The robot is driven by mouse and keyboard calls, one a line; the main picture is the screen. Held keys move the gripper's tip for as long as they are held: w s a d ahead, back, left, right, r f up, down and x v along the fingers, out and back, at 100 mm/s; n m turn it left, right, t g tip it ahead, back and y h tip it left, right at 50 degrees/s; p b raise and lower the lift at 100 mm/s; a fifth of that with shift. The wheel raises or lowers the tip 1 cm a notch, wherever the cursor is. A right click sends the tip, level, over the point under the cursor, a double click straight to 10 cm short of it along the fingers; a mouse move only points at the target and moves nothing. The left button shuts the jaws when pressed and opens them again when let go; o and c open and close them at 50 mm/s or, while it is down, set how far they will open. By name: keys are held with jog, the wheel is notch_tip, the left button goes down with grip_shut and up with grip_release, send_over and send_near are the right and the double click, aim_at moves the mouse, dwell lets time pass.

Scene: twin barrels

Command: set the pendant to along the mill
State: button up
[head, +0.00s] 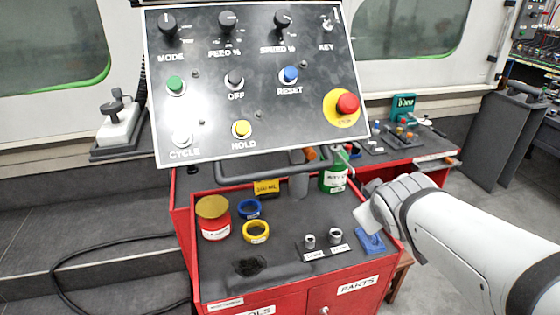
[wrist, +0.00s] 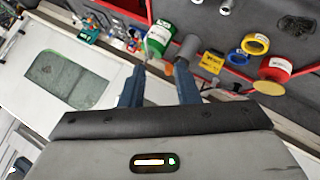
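The pendant (head: 255,82) is a large tilted black panel with a white edge, knobs, coloured buttons and a red stop button. It stands over the red cart, its face towards the head camera. A dark grey handle bar (head: 262,178) runs under its lower edge. A grey post (head: 298,186) shows below it and in the wrist view (wrist: 187,50). The mill (head: 50,45) is the pale machine with windows behind. My gripper (head: 370,222) is right of the post, below the pendant. In the wrist view its fingers (wrist: 160,86) are apart, with nothing seen held.
The red cart (head: 215,285) carries a red can (head: 213,218), blue and yellow rings, small metal parts and a green bottle (head: 334,178) beside the post. A black cable (head: 75,270) lies at left. Another red bench (head: 385,165) with small parts stands behind at right.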

jog(key=w+a+r+n+t+y+b, duration=0.1)
jog(key=w+a+n+t+y+b, duration=0.1)
jog(key=w+a+n+t+y, duration=0.25)
jog(key=n+g+y+b, duration=0.25)
jog(key=n+y, duration=0.55)
jog(key=n, duration=0.6)
send_near(282, 175)
jog(key=shift+h, duration=0.25)
jog(key=x, duration=0.5)
jog(key=shift+w+r, duration=0.1)
jog(key=shift+w, duration=0.05)
jog(key=shift+w+a, duration=0.1)
jog(key=shift+a, duration=0.25)
jog(key=x, duration=0.7)
jog(key=shift+b, duration=0.3)
jog(key=shift+w, duration=0.1)
jog(key=shift+c, duration=0.4)
grip_shut()
